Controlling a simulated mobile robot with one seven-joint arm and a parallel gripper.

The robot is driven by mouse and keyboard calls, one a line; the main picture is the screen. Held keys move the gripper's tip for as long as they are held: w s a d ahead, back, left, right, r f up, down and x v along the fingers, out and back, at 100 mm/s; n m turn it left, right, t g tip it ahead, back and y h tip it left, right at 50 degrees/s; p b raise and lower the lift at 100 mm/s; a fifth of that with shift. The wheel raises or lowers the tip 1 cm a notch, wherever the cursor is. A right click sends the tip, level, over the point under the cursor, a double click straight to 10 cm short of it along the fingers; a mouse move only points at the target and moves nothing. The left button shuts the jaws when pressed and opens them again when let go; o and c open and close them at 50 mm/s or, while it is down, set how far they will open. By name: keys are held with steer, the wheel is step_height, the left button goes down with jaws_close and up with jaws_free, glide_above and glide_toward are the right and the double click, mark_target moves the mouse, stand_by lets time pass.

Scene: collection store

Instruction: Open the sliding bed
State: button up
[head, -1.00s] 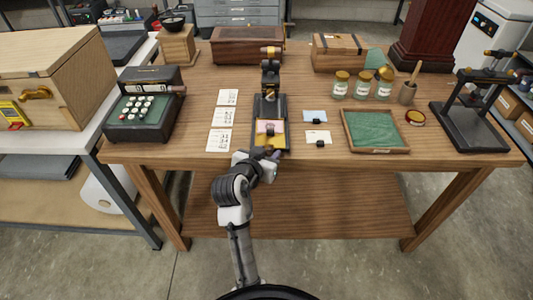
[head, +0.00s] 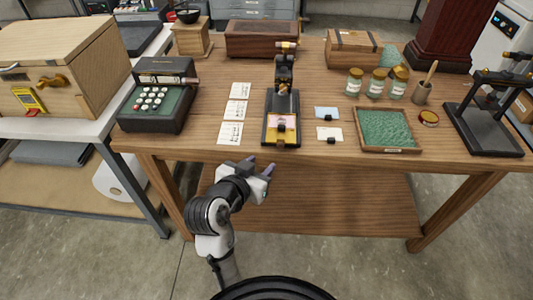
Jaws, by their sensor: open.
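The sliding bed (head: 281,138) is the yellow plate at the near end of a black hand press (head: 283,101). A pink card lies on the plate, with a small dark block at its front edge. The press stands on the wooden table near its front edge. My gripper (head: 262,165) is open and empty, in front of the table edge, below and a little left of the bed. It does not touch the bed.
Three printed cards (head: 236,112) lie left of the press. Two small cards with clips (head: 328,134) and a green-lined tray (head: 387,131) lie to its right. A black adding machine (head: 157,97) stands at the left. The table (head: 345,154) has bare wood along its front edge.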

steer(key=shift+p+v, duration=0.9)
steer(key=shift+p, duration=0.25)
